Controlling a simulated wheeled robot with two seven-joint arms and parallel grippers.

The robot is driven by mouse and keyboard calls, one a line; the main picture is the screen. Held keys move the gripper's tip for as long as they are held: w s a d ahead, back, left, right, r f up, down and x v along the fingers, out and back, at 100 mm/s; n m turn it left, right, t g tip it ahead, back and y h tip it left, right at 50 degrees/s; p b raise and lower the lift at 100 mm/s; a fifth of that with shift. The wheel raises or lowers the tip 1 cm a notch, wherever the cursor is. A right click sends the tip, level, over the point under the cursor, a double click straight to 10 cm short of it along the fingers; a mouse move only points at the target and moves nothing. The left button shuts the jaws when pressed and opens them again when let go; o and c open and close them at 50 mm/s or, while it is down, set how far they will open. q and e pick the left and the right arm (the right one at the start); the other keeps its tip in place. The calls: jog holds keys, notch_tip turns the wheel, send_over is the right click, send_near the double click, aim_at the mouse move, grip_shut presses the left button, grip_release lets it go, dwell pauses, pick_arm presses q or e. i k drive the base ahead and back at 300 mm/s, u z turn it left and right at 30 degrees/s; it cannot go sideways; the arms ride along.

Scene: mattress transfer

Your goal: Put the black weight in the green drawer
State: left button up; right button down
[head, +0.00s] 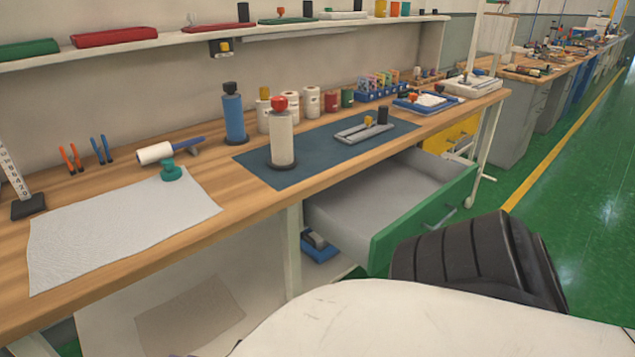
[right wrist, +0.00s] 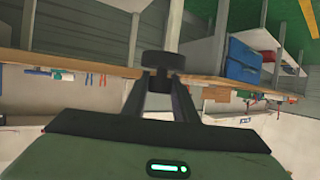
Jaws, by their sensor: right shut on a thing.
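The green drawer (head: 424,222) is pulled out under the workbench in the head view, and the visible part of its grey inside is empty. My right gripper (right wrist: 161,88) shows in the right wrist view, with its fingers shut on a dark, wide-topped object, the black weight (right wrist: 163,60). The weight sticks out past the fingertips and its lower part is between the fingers. The right gripper itself does not show in the head view, so its distance to the drawer cannot be told. My left gripper is not in view.
A yellow drawer (head: 450,135) is beyond the green one. A table leg (head: 293,250) stands left of the green drawer.

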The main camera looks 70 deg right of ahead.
aim_at(383, 192)
jog(key=u, duration=1.75)
jog(key=k, duration=2.7)
jog(key=z, duration=2.25)
